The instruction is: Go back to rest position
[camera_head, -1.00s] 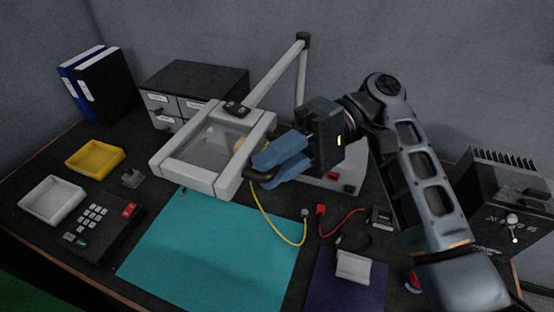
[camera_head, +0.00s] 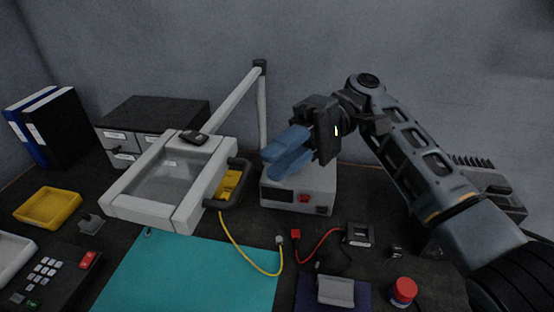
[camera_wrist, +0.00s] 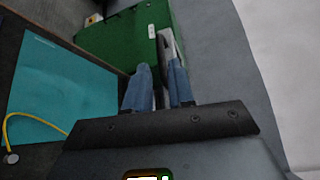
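My gripper (camera_head: 270,164) has two blue fingers and hangs in the air in the head view, pointing left above a light grey instrument box (camera_head: 316,196). The fingers stand a little apart with nothing between them. In the wrist view my gripper (camera_wrist: 160,72) also shows a narrow empty gap between the fingers. To the left of the gripper is a light frame with a clear panel (camera_head: 165,182) and a dark handle (camera_head: 240,187). The gripper is apart from the handle.
A teal mat (camera_head: 190,275) lies in front, with a yellow cable (camera_head: 237,252) near it. A red button (camera_head: 404,290) stands at the front right. Grey drawers (camera_head: 150,118) and binders (camera_head: 50,127) stand at the back left. A green case (camera_wrist: 125,38) shows in the wrist view.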

